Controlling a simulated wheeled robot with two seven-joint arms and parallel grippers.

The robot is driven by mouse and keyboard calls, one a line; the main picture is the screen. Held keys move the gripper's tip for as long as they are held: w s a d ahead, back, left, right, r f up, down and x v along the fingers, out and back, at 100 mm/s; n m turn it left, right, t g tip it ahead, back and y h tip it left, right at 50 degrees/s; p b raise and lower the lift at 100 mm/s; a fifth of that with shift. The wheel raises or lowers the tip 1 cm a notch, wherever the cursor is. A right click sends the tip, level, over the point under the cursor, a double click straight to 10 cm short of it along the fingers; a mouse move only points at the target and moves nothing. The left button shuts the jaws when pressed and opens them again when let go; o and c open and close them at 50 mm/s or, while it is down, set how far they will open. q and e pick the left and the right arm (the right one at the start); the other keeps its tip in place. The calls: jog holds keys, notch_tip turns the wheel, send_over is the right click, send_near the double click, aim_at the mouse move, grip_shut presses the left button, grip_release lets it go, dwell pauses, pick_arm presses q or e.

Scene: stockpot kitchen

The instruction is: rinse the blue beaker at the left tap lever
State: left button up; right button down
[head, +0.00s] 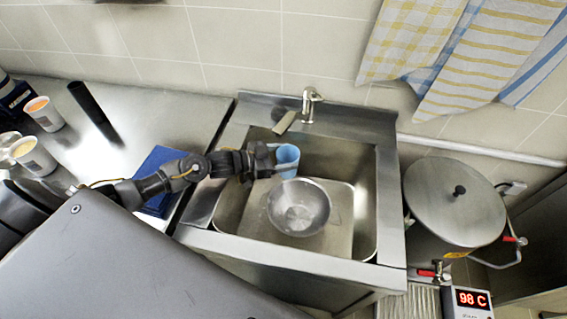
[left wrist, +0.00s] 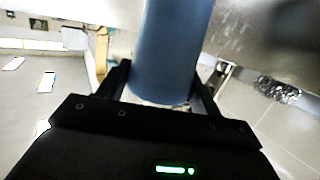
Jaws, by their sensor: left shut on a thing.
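The blue beaker (head: 287,158) is held over the left part of the sink, below the tap. My left gripper (head: 271,160) is shut on the blue beaker, which also shows between its fingers in the left wrist view (left wrist: 172,50). The tap (head: 309,104) stands at the sink's back edge, with a flat lever (head: 285,122) reaching forward and left from it. The beaker is in front of the lever's end and apart from it in the picture. I cannot tell whether water runs. My right gripper is not in view.
A metal strainer bowl (head: 299,207) sits in the sink (head: 364,205) in front of the beaker. A lidded stockpot (head: 453,200) stands right, above a display (head: 471,299) reading 98 C. Cups (head: 44,113), a black cylinder (head: 93,112) and a blue item (head: 158,167) are on the left counter.

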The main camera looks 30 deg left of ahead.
pick_arm(q)
jog(key=shift+s+d+p, duration=0.35)
jog(key=shift+s+p, duration=0.3)
jog(key=shift+s, duration=0.15)
jog(key=s+d+p, duration=0.2)
jog(key=s+p, duration=0.1)
jog(key=s, duration=0.2)
jog(key=shift+s+d, duration=0.25)
jog(key=shift+s, duration=0.15)
dwell(0.9)
jog(key=s+d+r+p, duration=0.2)
jog(key=s+r+p, duration=0.2)
jog(key=p, duration=0.2)
jog(key=shift+s, duration=0.3)
